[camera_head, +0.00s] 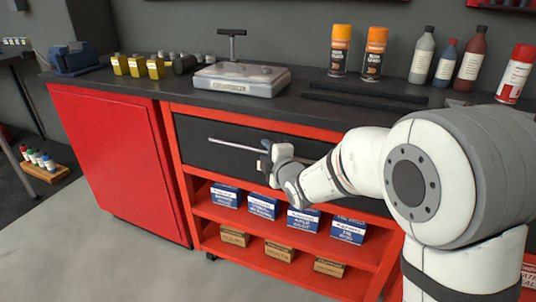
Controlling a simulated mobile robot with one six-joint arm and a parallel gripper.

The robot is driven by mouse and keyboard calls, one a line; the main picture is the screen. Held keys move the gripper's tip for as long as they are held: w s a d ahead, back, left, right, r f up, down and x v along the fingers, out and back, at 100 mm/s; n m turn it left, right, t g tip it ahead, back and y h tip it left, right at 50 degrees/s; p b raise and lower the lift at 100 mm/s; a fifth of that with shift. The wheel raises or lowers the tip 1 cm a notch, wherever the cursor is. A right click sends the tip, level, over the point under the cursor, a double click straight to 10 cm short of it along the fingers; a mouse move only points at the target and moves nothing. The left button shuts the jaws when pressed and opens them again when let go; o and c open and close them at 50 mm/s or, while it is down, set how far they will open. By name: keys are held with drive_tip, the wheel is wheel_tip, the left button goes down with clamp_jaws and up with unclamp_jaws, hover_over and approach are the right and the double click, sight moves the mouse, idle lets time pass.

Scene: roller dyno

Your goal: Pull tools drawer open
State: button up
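The drawer (200,148) is a wide black front in the red workbench, just under the dark countertop. It looks flush with the frame, so it appears closed. A thin grey bar handle (232,146) runs across its front. My gripper (265,158) is at the middle of the handle, with its fingers over or right beside the bar. I cannot tell whether the fingers touch the bar or are shut on it. My white arm reaches in from the right and hides the right part of the drawer and handle.
Red shelves (215,212) below the drawer hold blue-and-white boxes (262,207) and brown boxes (234,236). A red cabinet door (120,160) is at left. The floor (90,260) in front is clear.

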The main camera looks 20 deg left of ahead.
drive_tip(key=shift+c, duration=0.4)
clamp_jaws()
